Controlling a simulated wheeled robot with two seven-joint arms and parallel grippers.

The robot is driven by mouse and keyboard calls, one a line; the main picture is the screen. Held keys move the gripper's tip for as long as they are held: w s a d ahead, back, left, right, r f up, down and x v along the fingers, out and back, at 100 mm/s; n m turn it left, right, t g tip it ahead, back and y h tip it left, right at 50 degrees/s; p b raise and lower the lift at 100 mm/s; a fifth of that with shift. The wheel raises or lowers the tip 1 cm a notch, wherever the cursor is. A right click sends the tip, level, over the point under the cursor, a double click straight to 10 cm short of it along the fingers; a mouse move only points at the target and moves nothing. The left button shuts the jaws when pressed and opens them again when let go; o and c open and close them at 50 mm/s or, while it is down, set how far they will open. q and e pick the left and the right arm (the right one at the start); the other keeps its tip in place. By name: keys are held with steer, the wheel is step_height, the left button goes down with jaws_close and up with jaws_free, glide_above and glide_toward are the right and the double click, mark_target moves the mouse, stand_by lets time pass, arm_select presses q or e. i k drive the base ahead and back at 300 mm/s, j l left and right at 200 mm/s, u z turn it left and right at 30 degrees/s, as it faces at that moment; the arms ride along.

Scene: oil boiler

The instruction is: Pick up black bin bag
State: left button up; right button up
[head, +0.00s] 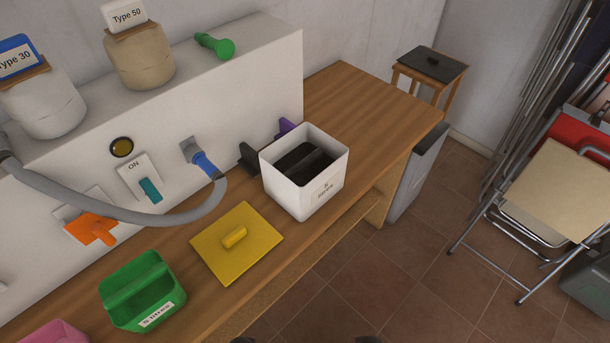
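A white square box (296,205) with a label stands on the wooden bench. Inside it is a black item (303,163) with a raised bar across it; I cannot tell if this is a bag. I see no other clear black bag. A grey bin-like container (420,165) stands on the floor against the right end of the bench; its inside is hidden. Neither of my grippers can be made out; only small dark shapes show at the bottom edge.
On the bench (345,100) are a yellow lid (262,231) and a green box (142,290). A grey hose (120,212) hangs along the white boiler (280,60). A black lid (430,63) lies on a stool. Folding chairs (545,190) stand right. The tiled floor between is clear.

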mark_target(306, 161)
steer(key=k+l+u, duration=0.15)
steer(key=k+l, duration=0.4)
steer(key=k+l+u, duration=0.15)
steer(key=k+l, duration=0.3)
steer(key=k, duration=0.15)
